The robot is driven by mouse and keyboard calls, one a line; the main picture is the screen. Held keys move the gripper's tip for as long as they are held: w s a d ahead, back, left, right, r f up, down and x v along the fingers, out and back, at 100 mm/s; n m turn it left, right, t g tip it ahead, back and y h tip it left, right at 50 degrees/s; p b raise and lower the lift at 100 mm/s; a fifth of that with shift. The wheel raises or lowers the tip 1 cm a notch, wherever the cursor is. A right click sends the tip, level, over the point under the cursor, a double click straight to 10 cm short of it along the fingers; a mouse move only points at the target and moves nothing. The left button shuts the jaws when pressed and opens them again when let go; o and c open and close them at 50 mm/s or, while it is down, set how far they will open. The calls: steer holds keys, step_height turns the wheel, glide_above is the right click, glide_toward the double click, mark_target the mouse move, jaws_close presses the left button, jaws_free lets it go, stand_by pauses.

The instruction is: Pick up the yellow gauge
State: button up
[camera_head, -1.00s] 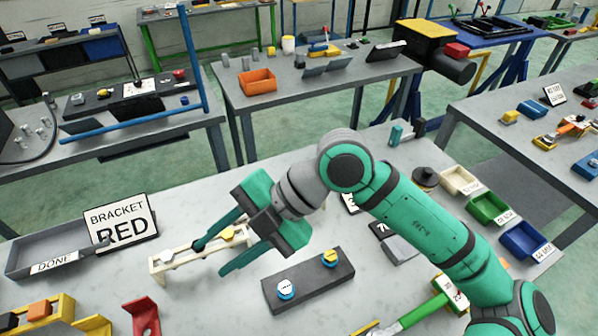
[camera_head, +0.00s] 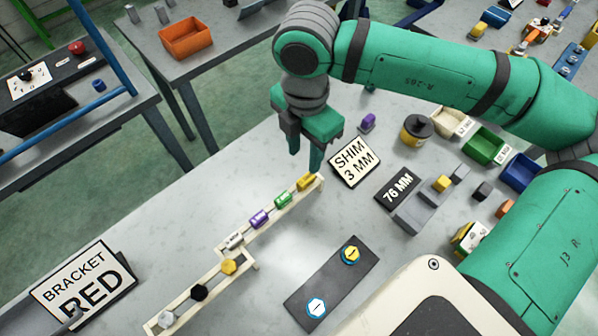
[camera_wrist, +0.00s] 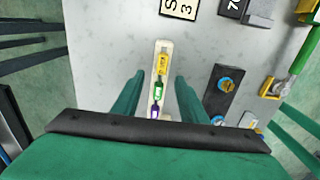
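The yellow gauge (camera_head: 305,182) is a small cylinder lying at the far end of a narrow cream rack (camera_head: 292,212). A green gauge (camera_head: 283,200), a purple gauge (camera_head: 259,219) and a white one (camera_head: 234,241) follow along the rack. In the wrist view the yellow gauge (camera_wrist: 162,64) shows beyond the green one, between the lines of my two fingers. My gripper (camera_head: 305,160) is open and empty, pointing down above the yellow gauge's end of the rack. It also shows in the wrist view (camera_wrist: 161,76). A gap remains between the fingers and the rack.
A lower rack (camera_head: 215,283) holds white, black and yellow hexagonal pieces. A dark block (camera_head: 330,290) with two round knobs lies to the right. Signs reading SHIM 3 MM (camera_head: 353,161) and 76 MM (camera_head: 397,187) stand near the gripper. A purple piece (camera_head: 368,122) stands behind.

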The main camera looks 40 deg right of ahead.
mark_target(306, 179)
step_height(306, 179, down, 4)
steer(key=shift+s+d+f, duration=0.1)
steer(key=shift+s+f, duration=0.05)
steer(key=shift+f, duration=1.2)
steer(key=shift+s+f, duration=0.1)
steer(key=shift+f, duration=1.2)
jaws_close()
